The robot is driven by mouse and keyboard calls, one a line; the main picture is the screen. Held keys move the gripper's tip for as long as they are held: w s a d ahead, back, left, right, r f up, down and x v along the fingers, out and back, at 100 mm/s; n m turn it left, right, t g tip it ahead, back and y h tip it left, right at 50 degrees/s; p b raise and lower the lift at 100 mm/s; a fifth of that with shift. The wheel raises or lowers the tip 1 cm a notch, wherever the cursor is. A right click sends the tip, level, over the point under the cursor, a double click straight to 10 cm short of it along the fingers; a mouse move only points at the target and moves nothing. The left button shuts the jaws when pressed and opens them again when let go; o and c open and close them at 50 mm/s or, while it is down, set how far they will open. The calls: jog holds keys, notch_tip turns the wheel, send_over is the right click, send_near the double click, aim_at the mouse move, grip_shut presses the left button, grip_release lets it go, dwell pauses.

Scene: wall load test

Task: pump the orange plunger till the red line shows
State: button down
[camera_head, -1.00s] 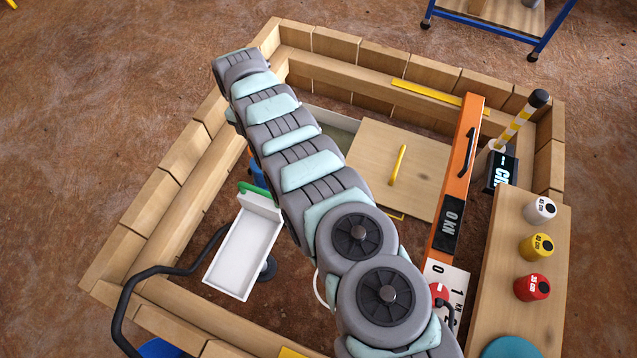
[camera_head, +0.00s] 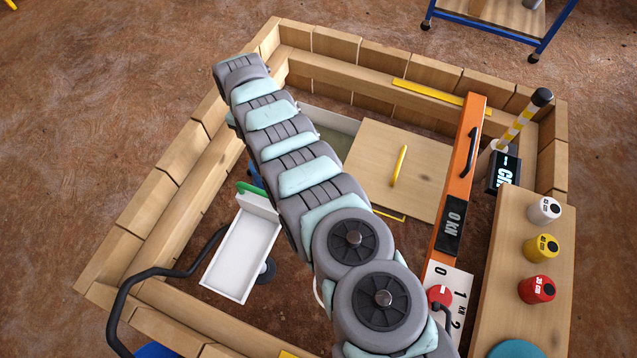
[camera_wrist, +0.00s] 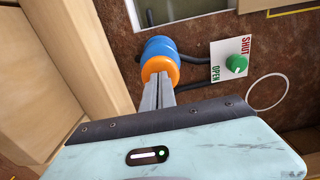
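The orange plunger (camera_wrist: 160,67) shows in the wrist view as a round cap on the end of a blue cylinder (camera_wrist: 160,47). My gripper (camera_wrist: 159,78) is shut, its two grey fingers side by side. Their tips point at the plunger and overlap its near face; I cannot tell whether they touch. No red line shows on the visible part. In the head view my arm covers the plunger and my gripper, and only a bit of blue (camera_head: 254,174) shows beside it.
A green knob (camera_wrist: 236,64) sits on a SHUT/OPEN plate right of the plunger. A timber wall surrounds the pit. An orange beam (camera_head: 462,170) carries a display reading 0 kN. A white tray (camera_head: 240,255) and a shelf with coloured weights (camera_head: 540,248) stand nearby.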

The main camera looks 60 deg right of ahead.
jog(key=shift+r+p, duration=3.1)
jog(key=shift+r, duration=0.2)
jog(key=shift+f, duration=0.1)
jog(key=shift+f, duration=0.1)
jog(key=shift+f+b, duration=2.4)
jog(key=shift+f, duration=0.15)
jog(key=shift+f+b, duration=0.8)
jog(key=shift+b, duration=0.1)
jog(key=shift+r+p, duration=3.4)
jog(key=shift+r, duration=0.05)
